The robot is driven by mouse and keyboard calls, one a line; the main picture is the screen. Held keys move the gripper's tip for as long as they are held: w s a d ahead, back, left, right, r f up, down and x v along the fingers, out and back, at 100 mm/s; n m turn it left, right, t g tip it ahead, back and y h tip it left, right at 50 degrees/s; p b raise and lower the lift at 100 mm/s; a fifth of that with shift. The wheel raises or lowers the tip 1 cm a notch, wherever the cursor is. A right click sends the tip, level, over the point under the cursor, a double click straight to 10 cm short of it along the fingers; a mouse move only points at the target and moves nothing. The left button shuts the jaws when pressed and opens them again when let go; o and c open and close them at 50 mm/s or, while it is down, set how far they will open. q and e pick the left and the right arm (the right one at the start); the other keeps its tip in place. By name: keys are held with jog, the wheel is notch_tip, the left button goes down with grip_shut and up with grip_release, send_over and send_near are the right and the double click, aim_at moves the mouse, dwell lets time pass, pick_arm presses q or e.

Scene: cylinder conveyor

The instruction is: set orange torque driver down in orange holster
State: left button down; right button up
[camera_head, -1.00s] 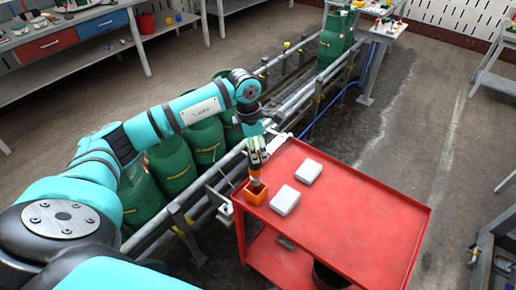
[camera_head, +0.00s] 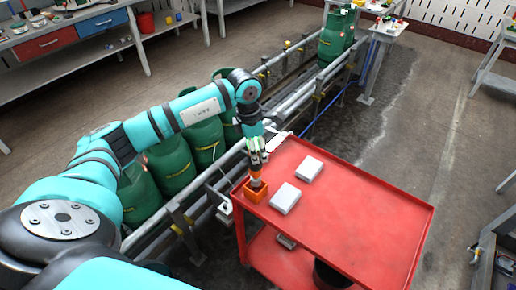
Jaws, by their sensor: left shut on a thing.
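The orange holster (camera_head: 255,194) is a small open box at the left corner of the red cart's top. The orange torque driver (camera_head: 256,174) stands upright over it, its lower end at or inside the holster's mouth; how deep I cannot tell. My left gripper (camera_head: 257,158) comes down from above and is shut on the driver's upper part. The gripper covers much of the driver. My right gripper is not in view.
Two pale grey boxes (camera_head: 286,198) (camera_head: 309,169) lie on the red cart (camera_head: 370,220), right of the holster. The rest of its top is clear. Green cylinders (camera_head: 171,165) stand on the conveyor (camera_head: 290,104) behind my left arm.

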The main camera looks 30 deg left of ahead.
aim_at(258, 165)
pick_arm(q)
jog(key=shift+f+b, duration=1.4)
jog(key=shift+f, duration=0.5)
jog(key=shift+f+b, duration=1.45)
jog(key=c, duration=0.7)
grip_release()
